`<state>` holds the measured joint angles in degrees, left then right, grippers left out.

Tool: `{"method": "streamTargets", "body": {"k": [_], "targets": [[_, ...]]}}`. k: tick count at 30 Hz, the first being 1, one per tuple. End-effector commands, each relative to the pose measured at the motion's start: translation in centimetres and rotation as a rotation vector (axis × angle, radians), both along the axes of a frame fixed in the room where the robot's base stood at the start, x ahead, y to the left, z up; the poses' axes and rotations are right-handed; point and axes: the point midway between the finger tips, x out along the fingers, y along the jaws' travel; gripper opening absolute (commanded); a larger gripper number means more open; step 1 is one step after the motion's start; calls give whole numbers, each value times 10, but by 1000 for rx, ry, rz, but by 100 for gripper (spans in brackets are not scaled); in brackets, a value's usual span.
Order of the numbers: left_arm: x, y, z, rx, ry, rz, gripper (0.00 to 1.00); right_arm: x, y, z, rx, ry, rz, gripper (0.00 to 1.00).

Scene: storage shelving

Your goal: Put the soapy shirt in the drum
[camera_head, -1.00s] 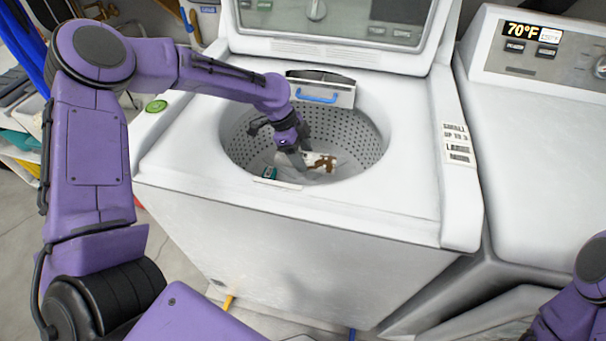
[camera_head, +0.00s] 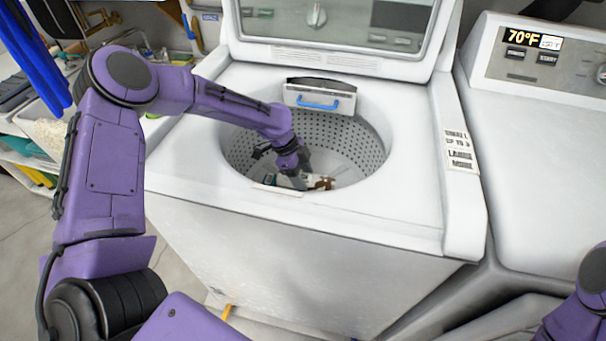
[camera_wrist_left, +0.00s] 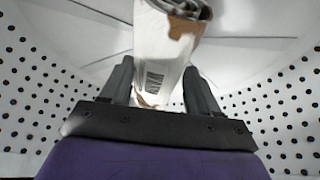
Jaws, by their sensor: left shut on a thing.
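The shirt (camera_head: 322,183), white with brown patches, is low inside the washer drum (camera_head: 345,140). In the left wrist view the shirt (camera_wrist_left: 163,50) looks like a folded bundle with a printed label, between the two fingers. My left gripper (camera_head: 299,181) reaches down into the drum and is shut on the shirt; it also shows in the left wrist view (camera_wrist_left: 157,82). The drum's perforated wall surrounds them. The near rim hides the lower part of the drum, so I cannot tell whether the shirt touches the bottom. My right gripper is out of view.
The washer's lid (camera_head: 335,30) stands open at the back. A dispenser drawer with a blue handle (camera_head: 318,104) sits at the drum's back rim. A second machine (camera_head: 535,150) with a 70°F display stands close on the right.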

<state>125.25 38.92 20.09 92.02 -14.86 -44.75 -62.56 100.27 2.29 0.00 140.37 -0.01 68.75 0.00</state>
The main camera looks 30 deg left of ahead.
Motion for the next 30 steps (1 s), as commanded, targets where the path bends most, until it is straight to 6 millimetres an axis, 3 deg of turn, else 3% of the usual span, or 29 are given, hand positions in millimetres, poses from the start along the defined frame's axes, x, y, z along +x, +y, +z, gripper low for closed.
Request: {"method": "streamTargets", "body": {"k": [1,2,3,4,14,17,24,30], "targets": [[0,0,1,-1,-1,0,25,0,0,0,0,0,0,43],[0,0,1,0,-1,0,67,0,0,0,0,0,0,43],[0,0,1,0,-1,0,80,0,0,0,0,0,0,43],[0,0,1,0,-1,0,86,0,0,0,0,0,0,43],[0,0,6,-1,-2,-1,86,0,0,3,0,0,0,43],[1,2,22,-1,-5,1,86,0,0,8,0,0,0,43],[-5,26,81,-2,-6,0,86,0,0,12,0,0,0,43],[-10,40,116,-1,-3,0,86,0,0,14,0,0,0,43]]}}
